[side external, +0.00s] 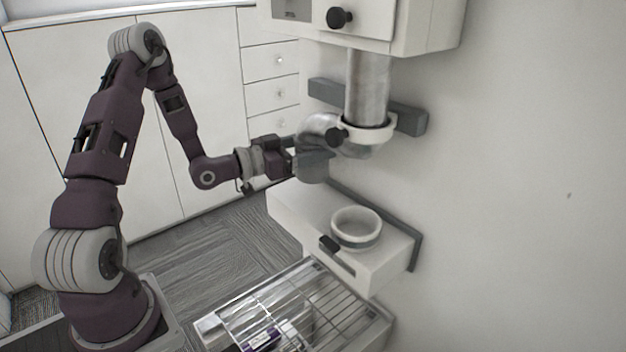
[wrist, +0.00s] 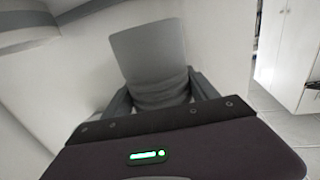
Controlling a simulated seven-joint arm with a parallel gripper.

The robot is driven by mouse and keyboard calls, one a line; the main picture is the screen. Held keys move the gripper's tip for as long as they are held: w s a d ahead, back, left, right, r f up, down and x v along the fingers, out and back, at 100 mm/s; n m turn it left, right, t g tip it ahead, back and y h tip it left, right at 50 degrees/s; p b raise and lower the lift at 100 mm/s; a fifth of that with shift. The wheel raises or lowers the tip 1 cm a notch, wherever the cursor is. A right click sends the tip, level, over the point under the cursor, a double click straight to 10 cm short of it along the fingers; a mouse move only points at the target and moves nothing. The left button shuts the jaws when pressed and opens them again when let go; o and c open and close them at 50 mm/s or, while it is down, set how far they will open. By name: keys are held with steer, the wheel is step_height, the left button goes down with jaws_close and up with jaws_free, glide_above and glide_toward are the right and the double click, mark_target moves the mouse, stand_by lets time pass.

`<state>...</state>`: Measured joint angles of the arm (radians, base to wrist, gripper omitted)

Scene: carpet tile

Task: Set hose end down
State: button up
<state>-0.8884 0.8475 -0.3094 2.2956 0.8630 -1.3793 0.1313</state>
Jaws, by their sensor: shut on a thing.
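My gripper (side external: 298,162) is shut on the grey end of a hose (side external: 314,170), which it holds in the air near the wall. The silvery hose (side external: 318,130) bends from this end toward the white collar beneath the upper unit. In the wrist view the smooth grey hose end (wrist: 148,50) and a ribbed section (wrist: 160,92) lie between the two fingers of my gripper (wrist: 160,98). The contact faces are partly hidden.
A white wall box (side external: 300,215) with a round ring (side external: 356,228) on top sits below the hose end. A vertical metal pipe (side external: 367,85) enters the white collar (side external: 380,135). A wire rack (side external: 300,305) lies lower down. Carpet (side external: 200,260) is clear between cabinets and rack.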

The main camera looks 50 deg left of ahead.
mark_target(314, 169)
step_height(314, 169, down, 6)
steer(key=shift+r, duration=0.2)
steer(key=shift+f, duration=0.15)
steer(key=o, duration=1.5)
